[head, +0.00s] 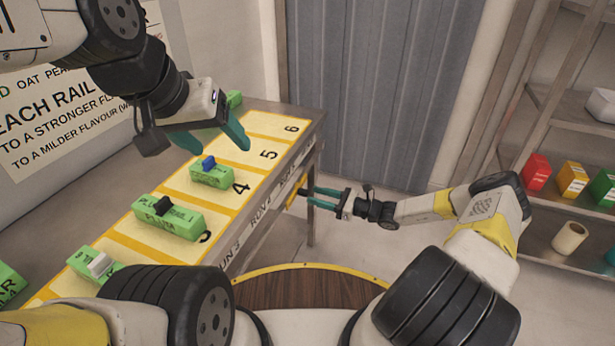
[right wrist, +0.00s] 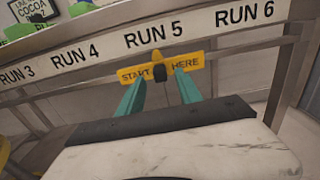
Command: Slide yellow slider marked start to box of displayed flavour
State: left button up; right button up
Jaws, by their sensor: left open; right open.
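The yellow slider marked START HERE (right wrist: 138,74) is on the front rail below the RUN 5 label in the right wrist view, with a dark knob in front of its middle. In the head view it shows as a yellow bit (head: 295,199) at the table's side. My right gripper (head: 318,198) is open, its teal fingers pointing at the slider with the knob between their tips; contact is unclear. My left gripper (head: 216,147) is open and empty above the table near lane 5. Green boxes with a blue knob (head: 210,175), black knob (head: 168,218) and white knob (head: 95,266) sit in lanes.
The table (head: 312,118) has numbered yellow lanes and RUN labels along its front. A wall sign (head: 70,115) is partly hidden by my left arm. A sign reading COCOA (right wrist: 35,12) shows in the right wrist view. Shelves (head: 570,225) with coloured boxes stand at the right.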

aim_at(308, 193)
jog(key=shift+x, duration=1.9)
grip_shut()
